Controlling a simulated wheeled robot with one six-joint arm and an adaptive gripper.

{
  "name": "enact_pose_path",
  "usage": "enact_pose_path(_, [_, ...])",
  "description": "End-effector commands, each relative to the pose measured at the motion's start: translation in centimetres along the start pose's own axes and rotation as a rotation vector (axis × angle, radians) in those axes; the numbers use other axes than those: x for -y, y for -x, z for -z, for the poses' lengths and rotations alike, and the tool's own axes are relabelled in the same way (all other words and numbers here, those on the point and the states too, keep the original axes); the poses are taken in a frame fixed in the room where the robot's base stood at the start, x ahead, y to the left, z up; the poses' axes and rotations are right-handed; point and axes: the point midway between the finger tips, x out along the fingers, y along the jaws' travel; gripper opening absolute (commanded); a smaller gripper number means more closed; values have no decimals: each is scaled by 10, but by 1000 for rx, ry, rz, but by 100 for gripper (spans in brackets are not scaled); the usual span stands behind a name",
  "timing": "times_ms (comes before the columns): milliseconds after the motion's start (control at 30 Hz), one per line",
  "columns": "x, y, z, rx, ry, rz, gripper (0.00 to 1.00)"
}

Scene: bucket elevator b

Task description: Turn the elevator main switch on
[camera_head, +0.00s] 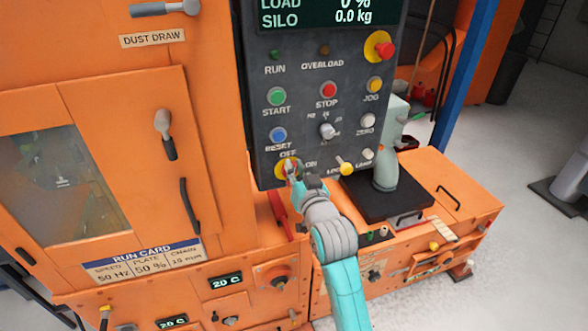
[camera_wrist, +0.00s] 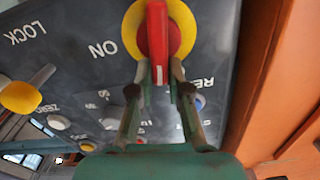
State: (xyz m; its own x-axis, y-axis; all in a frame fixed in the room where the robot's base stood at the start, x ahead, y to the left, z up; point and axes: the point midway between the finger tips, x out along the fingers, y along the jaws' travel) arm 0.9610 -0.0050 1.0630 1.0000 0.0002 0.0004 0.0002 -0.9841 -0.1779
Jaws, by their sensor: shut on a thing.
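The main switch is a red handle (camera_wrist: 157,30) on a round yellow plate (camera_wrist: 184,22), at the lower left of the dark control panel (camera_head: 310,110). It also shows, partly covered by my gripper, in the head view as the yellow plate (camera_head: 281,165). In the wrist view, which is upside down, the handle stands vertical, its white-marked end down between my fingers. The ON label is to its left there; in the head view OFF is above the switch and ON to its right. My gripper (camera_wrist: 159,74) is shut on the handle's end.
A yellow LOCK knob (camera_head: 345,168) sits right of the switch. Push buttons and a white selector (camera_head: 327,131) are above. A red emergency button (camera_head: 379,46) is at the top right. An orange cabinet (camera_head: 130,200) is close on the left, and a lower orange unit (camera_head: 440,185) on the right.

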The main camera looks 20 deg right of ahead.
Motion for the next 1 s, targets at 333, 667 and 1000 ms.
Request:
enact_pose_path(333, [-9, -1, -2, 0, -321, 0, 0])
enact_pose_path(667, [-17, -1, -6, 0, -633, 0, 0])
enact_pose_path(1000, [-23, -2, -12, 0, -955, 1, 0])
